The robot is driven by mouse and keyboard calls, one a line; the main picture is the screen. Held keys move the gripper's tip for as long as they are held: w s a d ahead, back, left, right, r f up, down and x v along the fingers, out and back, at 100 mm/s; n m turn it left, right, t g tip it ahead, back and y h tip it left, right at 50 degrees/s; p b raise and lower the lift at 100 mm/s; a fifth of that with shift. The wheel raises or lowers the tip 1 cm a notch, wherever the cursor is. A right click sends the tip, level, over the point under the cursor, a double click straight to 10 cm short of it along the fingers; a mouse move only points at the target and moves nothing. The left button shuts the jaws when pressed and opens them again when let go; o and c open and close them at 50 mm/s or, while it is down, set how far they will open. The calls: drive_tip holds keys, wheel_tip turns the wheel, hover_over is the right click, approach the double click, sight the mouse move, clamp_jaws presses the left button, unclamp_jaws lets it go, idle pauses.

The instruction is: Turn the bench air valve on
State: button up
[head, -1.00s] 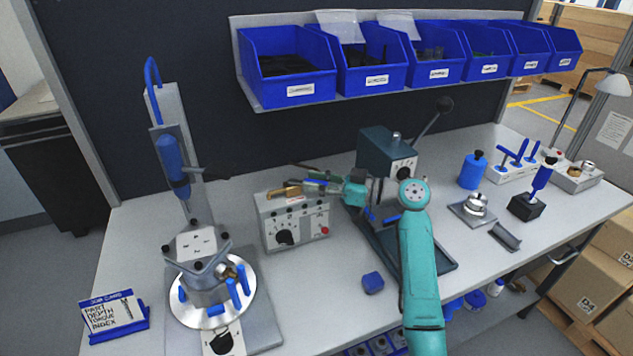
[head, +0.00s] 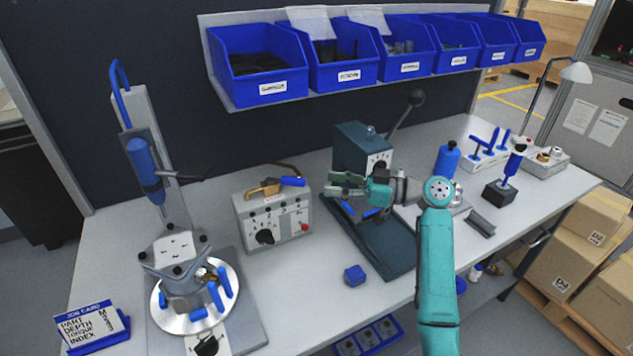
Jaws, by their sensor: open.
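A brass valve body (head: 263,189) with a blue lever (head: 293,181) sits on top of a pale control box (head: 272,219) left of the middle of the head view. The lever points to the right, roughly along the box top, and a dark hose runs behind it. I take this to be the bench air valve; no label on it is readable. My gripper (head: 335,184) is open and empty, its fingers pointing left toward the lever. In the picture it is a short gap right of the lever tip, apart from it. Its depth relative to the lever is hard to tell.
A press (head: 362,152) with a dark base plate (head: 395,262) stands behind and below my gripper. A round fixture (head: 193,290) is at left. Blue bins (head: 258,80) hang above. Bench between box and block is clear.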

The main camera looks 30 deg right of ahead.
drive_tip(key=shift+v, duration=0.85)
drive_tip(key=shift+a+f, duration=0.15)
drive_tip(key=c, duration=0.5)
drive_tip(key=a+f+h, duration=0.1)
drive_tip(key=a+f+n+t+h, duration=0.1)
drive_tip(key=a, duration=0.1)
drive_tip(key=a+f+h, duration=0.1)
drive_tip(key=a, duration=0.1)
drive_tip(key=shift+w+f+t, duration=0.1)
drive_tip(key=shift+f+t, duration=0.15)
drive_tip(key=shift+t, duration=0.05)
clamp_jaws()
drive_tip(key=s+a+r+n+t+h, duration=0.3)
drive_tip(key=s+a+n+t+h, duration=0.25)
drive_tip(key=s+n+h, duration=0.35)
drive_tip(key=m, duration=0.1)
approach(288, 183)
drive_tip(key=w+a, duration=0.3)
drive_tip(key=shift+w+d, duration=0.7)
drive_tip(key=shift+w, duration=0.25)
drive_tip(key=shift+w+d, duration=0.4)
drive_tip(key=shift+w, duration=0.2)
